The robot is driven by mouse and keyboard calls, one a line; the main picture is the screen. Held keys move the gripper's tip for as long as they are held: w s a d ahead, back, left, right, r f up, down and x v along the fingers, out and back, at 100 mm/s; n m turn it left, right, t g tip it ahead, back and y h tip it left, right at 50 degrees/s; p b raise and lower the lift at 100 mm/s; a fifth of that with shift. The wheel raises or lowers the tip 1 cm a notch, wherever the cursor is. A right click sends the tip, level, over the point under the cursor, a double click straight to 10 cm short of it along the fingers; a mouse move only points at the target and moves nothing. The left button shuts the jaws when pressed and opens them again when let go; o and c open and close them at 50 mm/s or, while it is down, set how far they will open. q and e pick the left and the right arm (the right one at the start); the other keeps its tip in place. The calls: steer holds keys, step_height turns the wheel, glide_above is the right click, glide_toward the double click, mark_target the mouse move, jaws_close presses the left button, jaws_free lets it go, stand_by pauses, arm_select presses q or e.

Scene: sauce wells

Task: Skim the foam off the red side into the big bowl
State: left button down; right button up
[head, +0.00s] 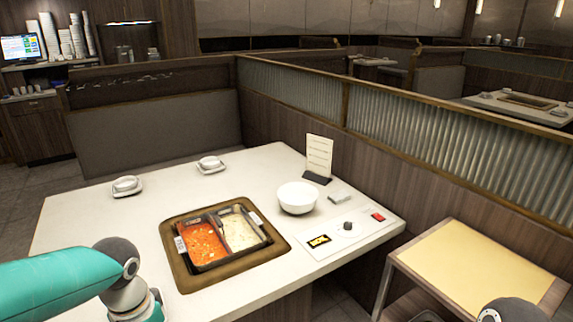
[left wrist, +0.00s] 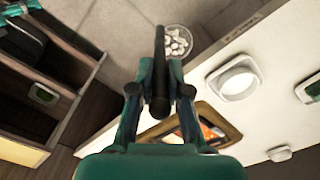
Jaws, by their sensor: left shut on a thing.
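The pot (head: 184,268) is set into the table with two wells. The red well (head: 203,243) on the left holds orange-red broth with pale patches; the pale well (head: 241,231) is on the right. The big white bowl (head: 297,197) stands right of the pot and looks empty. Part of the pot (left wrist: 222,123) shows behind the gripper. My right gripper is out of view.
Two white cups on saucers (head: 127,186) (head: 211,164) stand on the table's far side. A menu stand (head: 319,158) and a control panel with a knob (head: 348,226) are at the right. A side table (head: 470,265) stands at lower right.

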arm_select(q)
steer(key=w+d+f+n, duration=0.2)
steer(key=w+f, duration=0.2)
steer(key=f, duration=0.3)
steer(key=w+d+f+n, duration=0.1)
steer(key=w+d+f, duration=0.25)
steer(key=f, duration=0.35)
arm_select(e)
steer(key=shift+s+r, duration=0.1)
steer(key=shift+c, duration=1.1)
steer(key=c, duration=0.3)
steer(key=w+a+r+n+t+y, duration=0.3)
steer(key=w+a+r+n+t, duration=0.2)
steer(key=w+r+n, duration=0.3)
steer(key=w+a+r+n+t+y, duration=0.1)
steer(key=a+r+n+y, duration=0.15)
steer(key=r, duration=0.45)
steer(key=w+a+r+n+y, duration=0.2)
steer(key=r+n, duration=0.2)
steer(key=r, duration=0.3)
arm_select(q)
steer(key=s+d+r+m, duration=0.3)
steer(key=d+r+m, duration=0.5)
steer(key=d, duration=0.5)
steer(key=shift+s+d+r+m, duration=0.2)
steer(key=shift+r+m, duration=0.2)
steer(key=shift+r, duration=0.45)
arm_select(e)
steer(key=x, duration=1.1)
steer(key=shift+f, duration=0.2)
